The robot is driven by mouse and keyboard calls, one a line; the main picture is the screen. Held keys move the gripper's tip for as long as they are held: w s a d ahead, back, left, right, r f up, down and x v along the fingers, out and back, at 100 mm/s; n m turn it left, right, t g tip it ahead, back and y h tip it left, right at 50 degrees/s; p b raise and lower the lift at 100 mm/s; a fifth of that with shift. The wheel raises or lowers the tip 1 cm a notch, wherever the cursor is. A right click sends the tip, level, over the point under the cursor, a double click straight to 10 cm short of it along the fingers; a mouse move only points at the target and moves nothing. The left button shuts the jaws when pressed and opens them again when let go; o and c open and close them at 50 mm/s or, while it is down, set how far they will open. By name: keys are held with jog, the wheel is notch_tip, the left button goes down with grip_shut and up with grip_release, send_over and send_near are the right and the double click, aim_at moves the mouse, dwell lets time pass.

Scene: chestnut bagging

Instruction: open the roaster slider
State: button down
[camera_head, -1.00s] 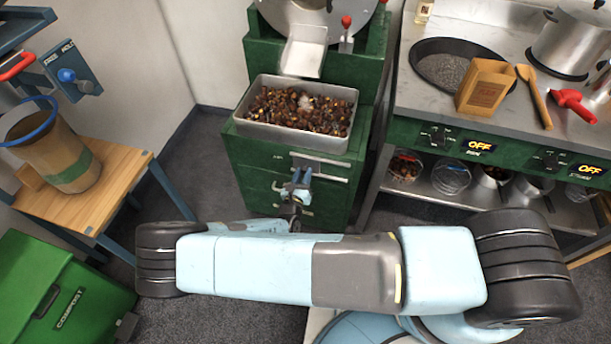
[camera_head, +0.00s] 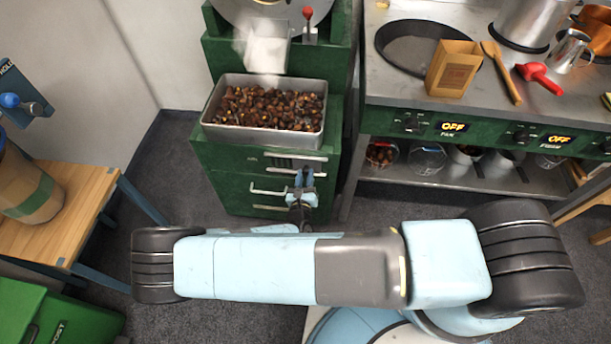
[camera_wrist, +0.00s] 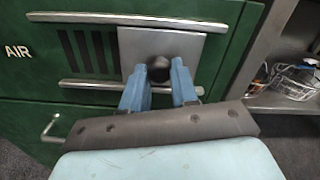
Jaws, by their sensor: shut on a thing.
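The roaster slider (camera_wrist: 134,46) is a bare metal plate with a dark round knob (camera_wrist: 159,67), set between two horizontal metal rails on the green roaster front. In the wrist view it sits toward the right end of the rails. Several dark vent slots (camera_wrist: 88,50) show uncovered to its left, beside the word AIR. My gripper (camera_wrist: 159,84) has its two blue fingers closed on the knob from both sides. In the head view my gripper (camera_head: 303,180) is at the right part of the roaster front, and it partly hides the plate there.
A metal tray of chestnuts (camera_head: 214,126) stands on the roaster (camera_head: 228,165) above the rails. A drawer handle (camera_wrist: 50,128) lies below left. The steel counter (camera_head: 400,85) with its lower shelf is close on the right. A wooden table (camera_head: 85,190) stands left.

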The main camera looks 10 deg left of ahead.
jog(key=c, duration=0.9)
grip_release()
jog(key=shift+o, duration=0.2)
jog(key=s+d, duration=0.1)
jog(key=s, duration=1.2)
jog(key=shift+s, duration=0.35)
